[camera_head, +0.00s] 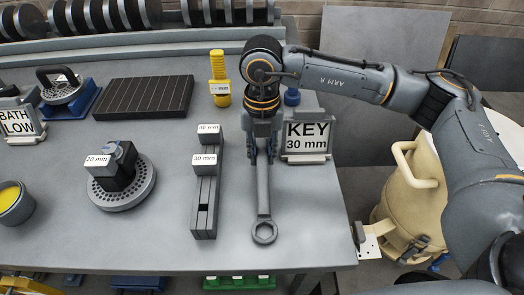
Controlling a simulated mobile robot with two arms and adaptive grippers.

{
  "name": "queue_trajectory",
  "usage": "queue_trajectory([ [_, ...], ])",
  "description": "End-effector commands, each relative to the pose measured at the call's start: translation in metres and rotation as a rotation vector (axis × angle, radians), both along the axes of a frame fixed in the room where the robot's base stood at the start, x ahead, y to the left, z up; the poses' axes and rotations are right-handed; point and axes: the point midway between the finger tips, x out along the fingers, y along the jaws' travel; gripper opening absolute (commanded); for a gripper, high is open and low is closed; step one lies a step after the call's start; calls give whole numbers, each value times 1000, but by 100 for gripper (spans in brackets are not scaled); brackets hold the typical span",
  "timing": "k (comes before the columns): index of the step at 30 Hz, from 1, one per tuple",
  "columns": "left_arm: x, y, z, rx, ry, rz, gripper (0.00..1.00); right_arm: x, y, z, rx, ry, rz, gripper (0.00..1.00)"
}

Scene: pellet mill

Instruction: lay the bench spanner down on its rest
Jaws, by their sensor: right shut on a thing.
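The grey bench spanner (263,195) points toward the front of the bench, its ring end (264,232) nearest the front edge. My right gripper (262,152) is shut on its far end, pointing down. Whether the spanner touches the bench top or hangs just above it, I cannot tell. Just left of it lies a long dark grey slotted block (204,208) with two upright tags, one reading 30 mm; it may be the rest. The spanner is beside this block, apart from it and roughly parallel. My left gripper is not in view.
A KEY 30 mm sign (307,138) stands close right of the gripper. A yellow tagged tool (219,78), a dark ribbed plate (133,97), a perforated disc tagged 20 mm (122,185) and a cup (14,203) stand leftward. Bare bench (310,220) lies right of the spanner.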

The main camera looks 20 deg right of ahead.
Motion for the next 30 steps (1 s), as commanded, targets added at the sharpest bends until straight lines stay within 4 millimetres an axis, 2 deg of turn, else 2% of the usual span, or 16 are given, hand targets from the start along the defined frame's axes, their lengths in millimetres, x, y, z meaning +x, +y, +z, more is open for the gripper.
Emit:
queue_trajectory([
  [11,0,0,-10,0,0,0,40,0,0,-6,2,-2,0,0],
  [19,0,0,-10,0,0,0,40,0,0,-5,1,-1,0,0],
  [20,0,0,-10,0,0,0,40,0,0,-5,1,-1,0,27],
  [23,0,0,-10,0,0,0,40,0,0,-5,1,-1,0,47],
  [30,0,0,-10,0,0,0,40,0,0,-6,0,0,0,50],
])
